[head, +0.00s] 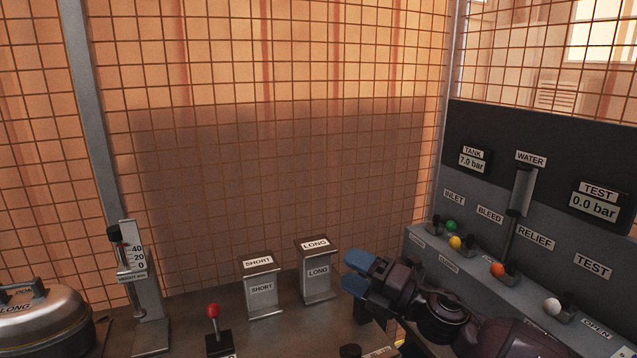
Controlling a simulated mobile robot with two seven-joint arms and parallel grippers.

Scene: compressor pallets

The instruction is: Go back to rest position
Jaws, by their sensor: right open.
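My right gripper (355,272) shows at the lower middle right of the head view, with blue fingertips pointing left. Its jaws are open and I see nothing between them. Its dark arm comes in from the lower right. The gripper is in front of and just right of the stand labelled LONG (316,272). I cannot tell whether they touch. The stand labelled SHORT (262,287) is further left, apart from the gripper. My left gripper is not in view.
A control panel (545,185) with coloured knobs stands at the right. A red-knobbed lever (213,312), an upright gauge (139,275) and a metal lidded pot (42,318) are at the left. A wire mesh fence (270,60) closes the back.

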